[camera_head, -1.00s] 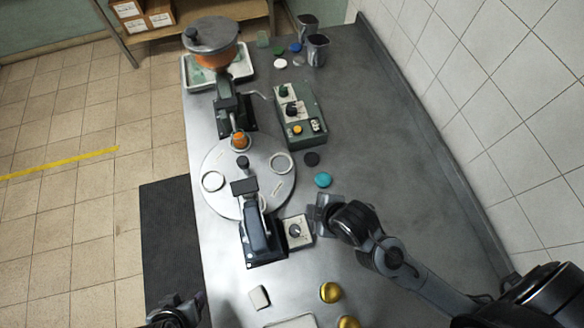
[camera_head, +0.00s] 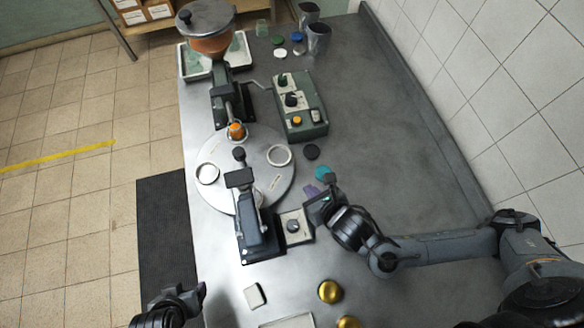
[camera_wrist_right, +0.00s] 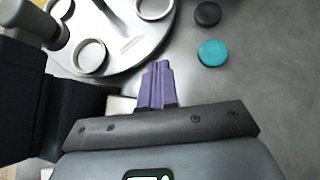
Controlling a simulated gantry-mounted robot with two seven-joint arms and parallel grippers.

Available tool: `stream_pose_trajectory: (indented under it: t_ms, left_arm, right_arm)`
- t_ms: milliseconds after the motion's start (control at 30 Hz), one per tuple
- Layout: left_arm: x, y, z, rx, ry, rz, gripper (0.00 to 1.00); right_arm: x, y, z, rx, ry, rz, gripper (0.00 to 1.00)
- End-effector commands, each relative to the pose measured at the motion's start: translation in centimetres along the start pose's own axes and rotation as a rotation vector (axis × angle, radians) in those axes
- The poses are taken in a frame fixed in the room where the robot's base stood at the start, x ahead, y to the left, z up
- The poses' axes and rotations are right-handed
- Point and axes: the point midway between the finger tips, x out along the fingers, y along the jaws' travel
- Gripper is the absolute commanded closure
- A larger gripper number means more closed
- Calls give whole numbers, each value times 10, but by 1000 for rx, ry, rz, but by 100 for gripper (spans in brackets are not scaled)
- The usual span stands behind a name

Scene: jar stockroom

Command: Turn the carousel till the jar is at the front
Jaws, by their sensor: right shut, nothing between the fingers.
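The carousel (camera_head: 262,142) is a round grey disc on the bench, carrying pale rings. A small jar with orange contents (camera_head: 236,131) stands at its far side, below the hopper's spout. In the right wrist view the disc (camera_wrist_right: 125,45) fills the upper left; the jar is not visible there. My right gripper (camera_head: 313,192) is to the right of the disc, its purple fingers (camera_wrist_right: 157,85) shut together and empty, pointing towards the disc's rim with a gap visible. My left gripper (camera_head: 190,294) is at the bottom left, away from the disc; its fingers are unclear.
A black-topped press (camera_head: 258,238) stands over the disc's near edge, beside a small knob box (camera_head: 294,226). A green control box (camera_head: 300,105) stands behind. A teal lid (camera_head: 325,173) and a black lid (camera_head: 312,152) lie near my right gripper. The bench's right side is clear.

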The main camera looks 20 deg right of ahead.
Motion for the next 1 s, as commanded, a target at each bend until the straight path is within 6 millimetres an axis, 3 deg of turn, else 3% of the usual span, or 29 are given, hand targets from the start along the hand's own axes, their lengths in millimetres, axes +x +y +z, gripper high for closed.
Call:
stream_pose_trajectory:
  t_ms: [333,700,1000]
  left_arm:
    - [6,0,2,1,-1,0,35]
    - [-4,-1,-1,2,0,-2,35]
    - [-16,-1,-5,2,1,-2,35]
  right_arm:
    - [32,-1,0,-9,-2,-3,100]
    - [99,0,1,-6,1,-2,100]
    - [122,0,23,-8,0,-1,100]
